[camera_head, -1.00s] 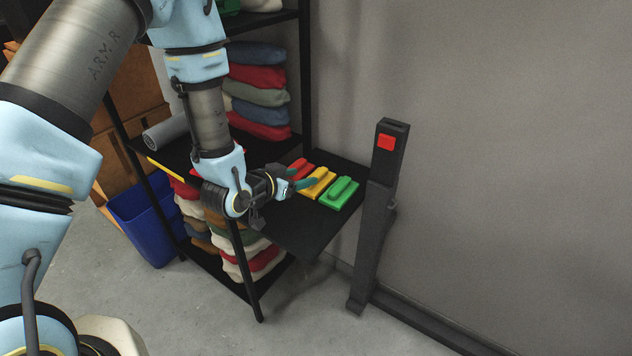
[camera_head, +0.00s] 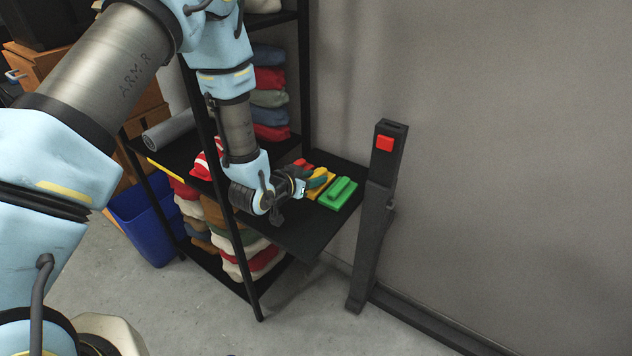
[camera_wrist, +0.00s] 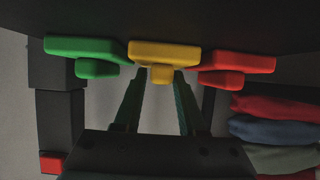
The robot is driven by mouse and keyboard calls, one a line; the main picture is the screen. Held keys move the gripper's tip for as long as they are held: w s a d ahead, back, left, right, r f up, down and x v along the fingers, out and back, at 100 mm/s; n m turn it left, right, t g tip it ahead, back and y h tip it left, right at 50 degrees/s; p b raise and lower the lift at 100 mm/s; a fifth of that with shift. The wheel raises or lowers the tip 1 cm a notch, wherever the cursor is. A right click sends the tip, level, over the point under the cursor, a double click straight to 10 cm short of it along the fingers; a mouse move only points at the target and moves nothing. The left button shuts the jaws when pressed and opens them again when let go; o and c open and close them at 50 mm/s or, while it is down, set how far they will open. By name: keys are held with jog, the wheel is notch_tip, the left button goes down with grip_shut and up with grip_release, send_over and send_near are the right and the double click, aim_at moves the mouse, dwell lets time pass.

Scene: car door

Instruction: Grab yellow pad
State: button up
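The yellow pad (camera_head: 321,191) lies on the black shelf (camera_head: 305,235) between the green pad (camera_head: 338,194) and the red pad (camera_head: 300,162). My gripper (camera_head: 311,182) reaches over it from the left and covers part of it. In the wrist view, which looks upside down, the yellow pad (camera_wrist: 163,52) is centred ahead. My gripper's two teal fingers (camera_wrist: 159,80) are apart, with their tips at either side of the yellow handle. I cannot tell whether they touch it.
The green pad (camera_wrist: 87,50) and red pad (camera_wrist: 237,63) sit close on both sides. A dark post with a red button (camera_head: 385,143) stands right of the shelf. Folded cloths (camera_head: 270,98) and a grey roll (camera_head: 168,131) are on the rack. A blue bin (camera_head: 150,225) stands below left.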

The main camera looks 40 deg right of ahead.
grip_shut()
jog(key=shift+r, duration=0.1)
dwell(0.4)
